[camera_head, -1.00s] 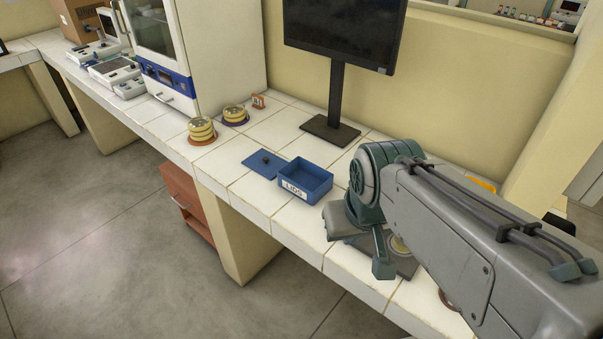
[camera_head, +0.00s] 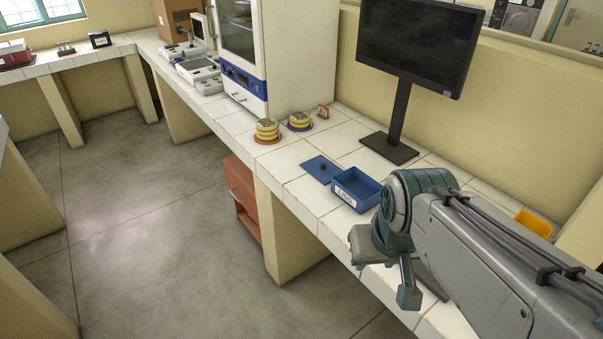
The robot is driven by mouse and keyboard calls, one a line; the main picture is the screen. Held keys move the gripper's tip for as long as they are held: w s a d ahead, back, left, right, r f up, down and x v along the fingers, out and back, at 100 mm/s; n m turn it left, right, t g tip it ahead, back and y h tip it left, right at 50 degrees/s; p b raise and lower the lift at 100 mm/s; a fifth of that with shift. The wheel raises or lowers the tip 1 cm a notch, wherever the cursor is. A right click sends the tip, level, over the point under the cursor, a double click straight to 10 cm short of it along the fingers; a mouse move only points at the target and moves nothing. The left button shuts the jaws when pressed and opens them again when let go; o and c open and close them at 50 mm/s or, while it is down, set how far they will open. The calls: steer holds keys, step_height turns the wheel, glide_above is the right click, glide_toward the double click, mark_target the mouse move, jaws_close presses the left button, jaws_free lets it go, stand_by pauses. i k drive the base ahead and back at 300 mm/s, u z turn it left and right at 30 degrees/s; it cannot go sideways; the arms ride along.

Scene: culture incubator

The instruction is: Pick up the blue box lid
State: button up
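The blue box lid (camera_head: 314,165) is a flat blue plate with a small dark knob. It lies on the white tiled bench, just left of the open blue box (camera_head: 370,200), whose front label reads "LIDS". My gripper (camera_head: 404,285) is at the end of my grey arm, to the right of the box and nearer the camera, apart from the lid.
Two stacks of yellow-lidded dishes (camera_head: 267,129) (camera_head: 299,119) stand left of the lid. The monitor stand (camera_head: 389,148) is behind the box. The white incubator (camera_head: 295,60) is farther left. An orange tray (camera_head: 534,223) lies behind my arm. The bench's front edge is close to the lid.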

mark_target(322, 168)
steer(key=u, duration=0.3)
steer(key=k, duration=0.4)
steer(key=u, duration=0.95)
steer(key=i, duration=1.35)
steer(key=z, duration=0.7)
steer(key=i, duration=0.95)
steer(key=z, duration=1.2)
steer(key=i, duration=0.25)
steer(key=z, duration=0.1)
